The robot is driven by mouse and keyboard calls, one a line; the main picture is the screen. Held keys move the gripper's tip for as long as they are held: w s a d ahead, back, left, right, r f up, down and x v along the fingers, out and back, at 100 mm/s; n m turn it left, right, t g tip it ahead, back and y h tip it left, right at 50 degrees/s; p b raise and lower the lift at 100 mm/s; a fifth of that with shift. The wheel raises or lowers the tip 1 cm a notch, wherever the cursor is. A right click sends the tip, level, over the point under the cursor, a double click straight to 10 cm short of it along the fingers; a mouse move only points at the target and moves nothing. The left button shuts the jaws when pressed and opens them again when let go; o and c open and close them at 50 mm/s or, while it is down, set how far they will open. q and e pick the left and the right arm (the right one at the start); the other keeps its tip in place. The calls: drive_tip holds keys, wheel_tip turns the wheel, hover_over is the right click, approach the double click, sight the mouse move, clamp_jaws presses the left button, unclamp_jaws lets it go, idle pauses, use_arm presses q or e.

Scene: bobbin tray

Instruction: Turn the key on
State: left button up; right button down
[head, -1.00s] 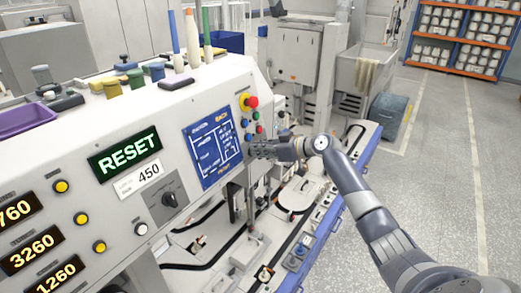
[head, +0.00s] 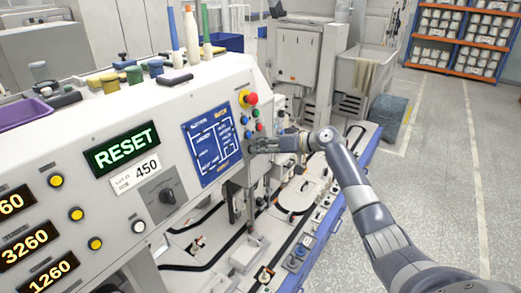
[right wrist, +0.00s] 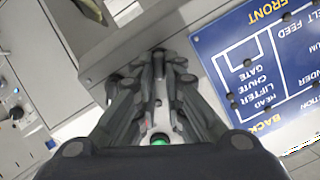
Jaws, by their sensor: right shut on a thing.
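My right gripper (head: 256,146) is at the right end of the white control panel (head: 96,122), just below a column of small buttons. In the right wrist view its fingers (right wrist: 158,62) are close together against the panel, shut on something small. This is at the key's likely place, but the fingers hide the key, so I cannot see its angle. A green button (right wrist: 160,138) shows between the finger links, nearer the wrist. My left gripper is not in view.
A red mushroom button (head: 251,98) and small coloured buttons stand just above the gripper. A blue diagram plate (head: 212,147) lies left of it and a black rotary knob (head: 167,196) farther left. The lit RESET display (head: 122,149) is also on the panel.

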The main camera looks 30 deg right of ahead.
drive_tip(key=shift+d+f+m+y+b, duration=0.15)
drive_tip(key=shift+m+y+b, duration=0.1)
drive_tip(key=shift+m, duration=1.2)
drive_tip(key=shift+d+f+m+y+b, duration=0.15)
drive_tip(key=shift+m+y, duration=0.1)
drive_tip(key=shift+m, duration=1.2)
drive_tip(key=c, duration=1.7)
unclamp_jaws()
drive_tip(key=shift+d, duration=0.1)
drive_tip(key=v, duration=1.2)
